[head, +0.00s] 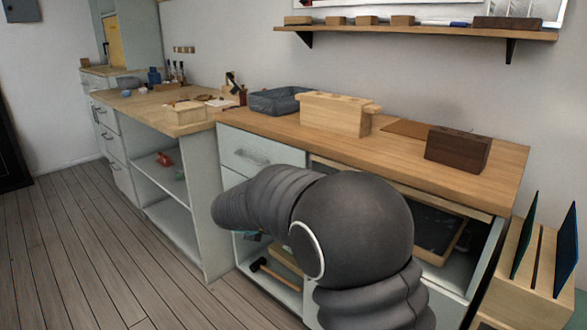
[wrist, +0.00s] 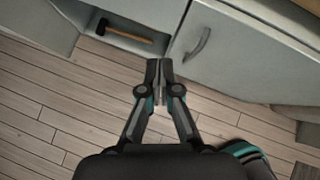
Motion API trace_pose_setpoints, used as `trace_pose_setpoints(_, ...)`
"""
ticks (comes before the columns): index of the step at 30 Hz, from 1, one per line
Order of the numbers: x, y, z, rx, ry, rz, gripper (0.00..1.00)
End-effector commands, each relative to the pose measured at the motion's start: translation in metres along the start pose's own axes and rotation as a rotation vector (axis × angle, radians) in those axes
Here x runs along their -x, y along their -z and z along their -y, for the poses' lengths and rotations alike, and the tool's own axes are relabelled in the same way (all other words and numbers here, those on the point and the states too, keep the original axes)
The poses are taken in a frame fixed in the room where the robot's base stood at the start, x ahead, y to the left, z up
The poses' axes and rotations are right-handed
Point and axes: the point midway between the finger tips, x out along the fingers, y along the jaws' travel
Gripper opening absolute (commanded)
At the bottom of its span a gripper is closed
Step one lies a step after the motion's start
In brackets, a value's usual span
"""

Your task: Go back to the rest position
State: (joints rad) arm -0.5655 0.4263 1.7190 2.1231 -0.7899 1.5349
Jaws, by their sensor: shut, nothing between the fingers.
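My gripper (wrist: 158,72) shows in the wrist view with its two fingers together and nothing between them. It hangs over the wooden floor in front of the cabinet, near a curved drawer handle (wrist: 197,44). In the head view my dark arm is bent in front of the workbench and hides part of the cabinet front. My gripper is hidden in the head view.
A hammer (wrist: 125,31) lies in the open lower cabinet. The wooden worktop (head: 413,158) carries a pale wooden block rack (head: 335,115), a dark wooden block (head: 458,150) and a grey bin (head: 277,101). The plank floor (head: 70,240) at left is clear.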

Motion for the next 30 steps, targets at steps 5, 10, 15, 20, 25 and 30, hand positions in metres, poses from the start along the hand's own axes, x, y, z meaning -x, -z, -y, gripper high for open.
trace_pose_setpoints(5,0.0,-0.001,-0.048,0.537,-0.224,0.158,0.0)
trace_pose_setpoints(10,0.037,0.009,-0.077,1.105,-0.429,0.379,0.0)
trace_pose_setpoints(15,0.085,0.032,-0.066,1.646,-0.584,0.609,0.0)
trace_pose_setpoints(20,0.125,0.067,-0.02,2.128,-0.688,0.797,0.0)
trace_pose_setpoints(25,0.157,0.11,0.059,2.594,-0.772,0.919,0.0)
trace_pose_setpoints(30,0.176,0.145,0.148,-2.833,0.797,-0.879,0.0)
